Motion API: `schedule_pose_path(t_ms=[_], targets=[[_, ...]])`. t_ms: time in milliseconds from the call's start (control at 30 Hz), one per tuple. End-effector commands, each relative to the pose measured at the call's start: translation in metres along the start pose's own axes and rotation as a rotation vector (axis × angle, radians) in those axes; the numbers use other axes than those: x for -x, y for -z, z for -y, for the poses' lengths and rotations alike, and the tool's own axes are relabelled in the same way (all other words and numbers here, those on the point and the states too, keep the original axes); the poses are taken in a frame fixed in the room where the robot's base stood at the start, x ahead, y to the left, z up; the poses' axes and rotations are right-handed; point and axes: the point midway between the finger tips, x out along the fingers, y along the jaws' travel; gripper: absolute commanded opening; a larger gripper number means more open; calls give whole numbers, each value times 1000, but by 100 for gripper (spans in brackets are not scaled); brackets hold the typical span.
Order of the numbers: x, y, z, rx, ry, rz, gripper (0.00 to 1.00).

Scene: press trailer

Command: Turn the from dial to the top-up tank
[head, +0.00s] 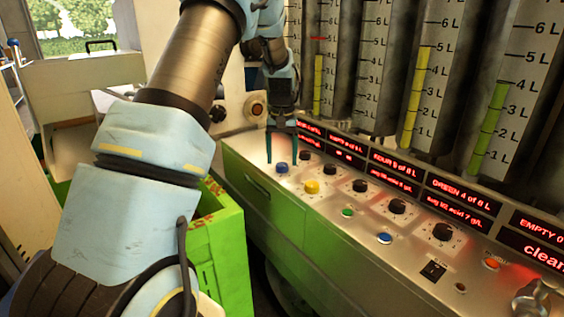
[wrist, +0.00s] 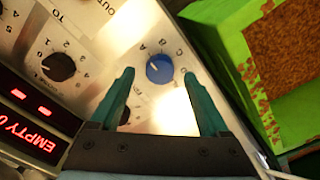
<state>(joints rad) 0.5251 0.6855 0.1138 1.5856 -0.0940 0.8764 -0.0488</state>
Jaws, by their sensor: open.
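A blue dial (head: 282,168) sits at the far left end of the sloping metal panel. In the wrist view the blue dial (wrist: 158,68) has a pale pointer line and letters around it, among them A, B and C. I cannot read a "from" label on it. My gripper (head: 281,158) points down over this dial, its jaws open. In the wrist view the fingertips of my gripper (wrist: 158,76) stand on either side of the dial, with a gap to each side. Several upright gauge tanks (head: 420,85) stand behind the panel; I cannot tell which is the top-up tank.
A numbered black knob (wrist: 58,67) is left of the fingers in the wrist view. Red displays (head: 395,178) line the panel's back. A green crate (head: 222,250) stands before the panel.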

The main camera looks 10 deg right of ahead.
Motion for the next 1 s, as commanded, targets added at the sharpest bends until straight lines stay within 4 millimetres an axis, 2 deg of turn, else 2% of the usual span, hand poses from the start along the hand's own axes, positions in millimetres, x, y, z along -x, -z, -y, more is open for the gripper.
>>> schedule_pose_path(t_ms=[233,433,633,900,1000], targets=[[49,1,0,-1,0,-6,79],[80,0,0,0,0,-3,79],[91,0,0,1,0,-1,79],[91,0,0,1,0,0,79],[90,-5,7,10,-1,-4,79]])
